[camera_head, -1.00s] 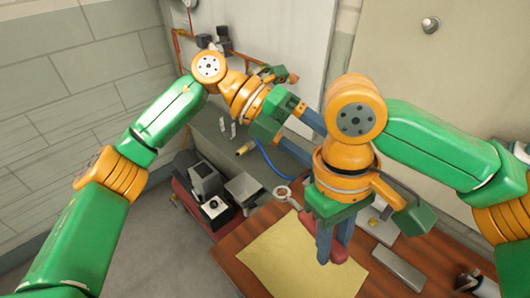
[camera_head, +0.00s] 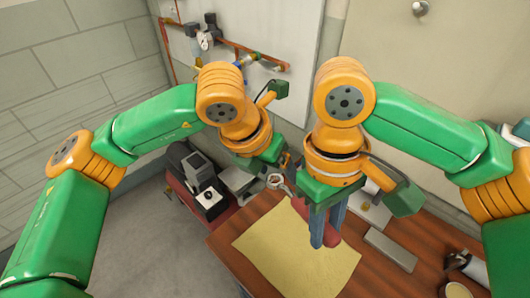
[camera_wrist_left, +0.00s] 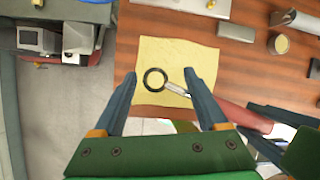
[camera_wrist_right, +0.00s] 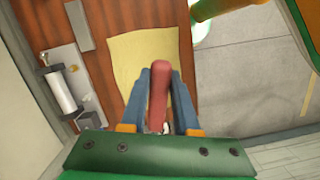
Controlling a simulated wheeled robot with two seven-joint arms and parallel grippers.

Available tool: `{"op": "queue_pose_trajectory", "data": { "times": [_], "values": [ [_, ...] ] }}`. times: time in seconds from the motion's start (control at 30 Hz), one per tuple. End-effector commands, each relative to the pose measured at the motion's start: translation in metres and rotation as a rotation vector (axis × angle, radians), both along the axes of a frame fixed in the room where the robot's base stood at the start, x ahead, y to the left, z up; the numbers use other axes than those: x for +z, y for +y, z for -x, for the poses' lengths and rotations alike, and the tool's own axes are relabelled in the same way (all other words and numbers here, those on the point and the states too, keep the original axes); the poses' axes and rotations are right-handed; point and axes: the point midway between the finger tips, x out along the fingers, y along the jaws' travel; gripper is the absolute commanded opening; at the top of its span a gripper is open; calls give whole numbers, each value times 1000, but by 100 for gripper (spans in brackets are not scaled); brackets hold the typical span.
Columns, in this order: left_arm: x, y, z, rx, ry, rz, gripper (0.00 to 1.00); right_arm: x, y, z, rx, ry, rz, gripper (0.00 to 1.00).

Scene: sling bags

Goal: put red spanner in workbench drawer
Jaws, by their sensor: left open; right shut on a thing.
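The red spanner has a red handle (camera_head: 332,237), a silver shank and a dark ring end (camera_wrist_left: 155,79). My right gripper (camera_head: 322,243) is shut on the red handle above the workbench (camera_head: 230,258); the handle also shows between its fingers in the right wrist view (camera_wrist_right: 158,88). My left gripper (camera_wrist_left: 164,82) is open. In the left wrist view the ring shows between its fingers and the shank passes by the right finger; I cannot tell whether they touch. In the head view its fingers are mostly hidden behind its own wrist. No workbench drawer is clearly visible.
A yellow sheet (camera_head: 297,262) lies on the wooden top. A grey metal block (camera_head: 391,249) and a cylinder (camera_head: 470,265) stand to its right. A red cabinet with machines (camera_head: 207,203) stands left of the workbench. Bare floor lies at the lower left.

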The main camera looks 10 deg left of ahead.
Motion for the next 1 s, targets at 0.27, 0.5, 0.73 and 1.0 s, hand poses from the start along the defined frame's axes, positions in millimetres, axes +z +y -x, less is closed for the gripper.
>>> {"op": "queue_pose_trajectory", "data": {
  "times": [0.27, 0.5, 0.73, 1.0],
  "values": [
    [-17, -5, -6, 0, -1, 1, 75, 0, 0, 0, 0, 0, 0, 0],
    [-16, -5, -6, 0, -1, 1, 51, 0, 0, 0, 0, 0, 0, 0],
    [-16, -6, -5, -4, 0, 5, 0, 0, 1, 0, 0, -2, -3, 0],
    [-15, -6, -5, -4, 0, 5, 0, 0, 1, 0, 0, -2, -3, 64]
  ]
}}
